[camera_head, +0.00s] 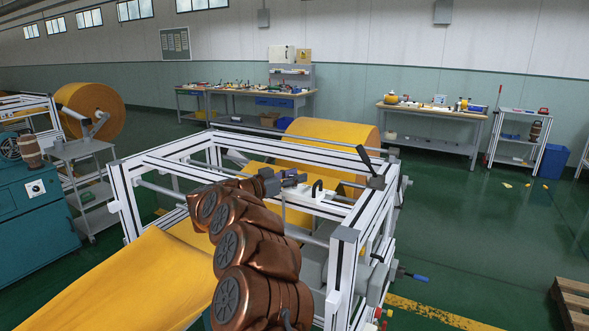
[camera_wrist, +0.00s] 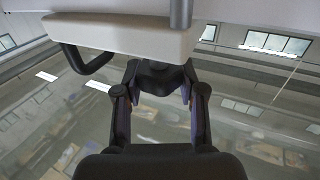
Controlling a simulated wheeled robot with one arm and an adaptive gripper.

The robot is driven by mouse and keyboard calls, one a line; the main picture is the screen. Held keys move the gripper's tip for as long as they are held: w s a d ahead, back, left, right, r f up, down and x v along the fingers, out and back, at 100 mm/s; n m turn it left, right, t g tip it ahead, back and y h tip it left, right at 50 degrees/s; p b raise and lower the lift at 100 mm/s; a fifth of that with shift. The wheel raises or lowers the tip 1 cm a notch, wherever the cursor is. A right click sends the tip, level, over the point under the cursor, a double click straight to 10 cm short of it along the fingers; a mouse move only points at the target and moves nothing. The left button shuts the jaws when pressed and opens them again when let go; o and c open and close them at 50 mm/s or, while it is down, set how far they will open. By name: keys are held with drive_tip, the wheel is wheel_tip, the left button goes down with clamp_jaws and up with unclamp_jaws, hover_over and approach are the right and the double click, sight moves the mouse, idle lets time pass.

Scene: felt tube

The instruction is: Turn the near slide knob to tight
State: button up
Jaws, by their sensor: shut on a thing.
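The near slide is a white block (camera_head: 312,198) with a black U-shaped handle, on a rail across the aluminium frame. In the wrist view the white block (camera_wrist: 120,36) fills the top, its black handle at the left. My gripper (camera_head: 290,181) is at the left end of the block in the head view. In the wrist view my gripper (camera_wrist: 160,80) has its two fingers on either side of a dark knob (camera_wrist: 160,74) under the block and is shut on it. The knob's markings and turn angle cannot be seen.
The aluminium frame (camera_head: 343,250) surrounds the slide, with a black lever (camera_head: 368,162) at its right corner. A yellow felt roll (camera_head: 330,135) lies behind, and a felt sheet (camera_head: 150,283) runs out at the left.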

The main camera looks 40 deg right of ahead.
drive_tip(key=shift+r+m+g+y+p, duration=0.1)
drive_tip(key=shift+m+g+y+p, duration=0.3)
drive_tip(key=shift+m+g+p, duration=1.05)
drive_tip(key=shift+m+g+y+p, duration=0.25)
drive_tip(key=shift+g+y+p, duration=0.05)
drive_tip(key=shift+g+p, duration=0.75)
drive_tip(key=o, duration=1.2)
drive_tip(key=shift+c, duration=0.2)
drive_tip(key=v, duration=1.2)
